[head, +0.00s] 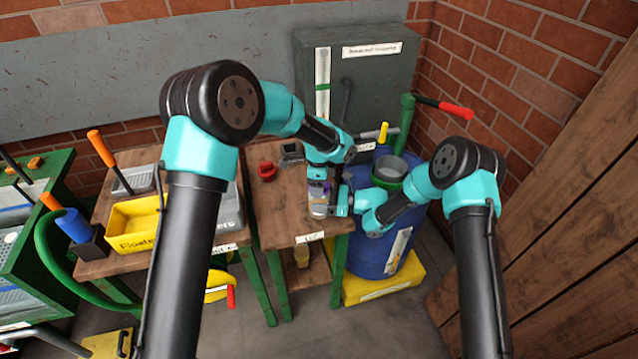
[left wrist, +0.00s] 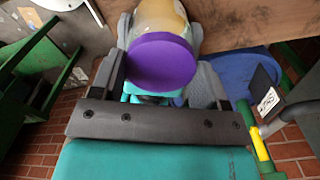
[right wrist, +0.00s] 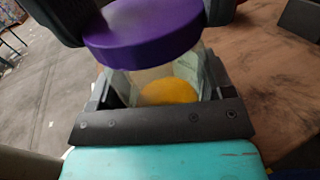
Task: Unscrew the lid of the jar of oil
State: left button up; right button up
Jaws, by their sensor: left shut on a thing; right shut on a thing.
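The jar of oil (head: 318,208) is clear glass with a purple lid (head: 326,187). It is upright at the front of the small wooden table. Yellow oil (right wrist: 168,92) shows low inside it in the right wrist view. My left gripper (head: 322,180) comes from above, with its dark fingers on both sides of the purple lid (left wrist: 162,62), shut on it. My right gripper (head: 330,205) comes from the right and is shut around the glass body below the lid. The right wrist view shows the lid (right wrist: 145,32) between the left fingers. Whether the lid has loosened, I cannot tell.
A red object (head: 267,170) sits on the wooden table (head: 272,212) left of the jar. A blue barrel (head: 385,250) stands close on the right. A yellow bin (head: 135,222) is on the left table. A grey cabinet (head: 375,75) stands behind.

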pick_arm(q)
jog(key=n, duration=0.6)
jog(key=shift+n, duration=0.3)
jog(key=n, duration=0.6)
jog(key=shift+n, duration=0.3)
jog(key=n, duration=0.6)
jog(key=shift+r+n, duration=0.1)
jog(key=shift+n, duration=0.2)
jog(key=n, duration=0.5)
jog(key=shift+n, duration=0.4)
jog(key=shift+r, duration=0.55)
jog(key=shift+r, duration=0.35)
jog(key=shift+r, duration=0.2)
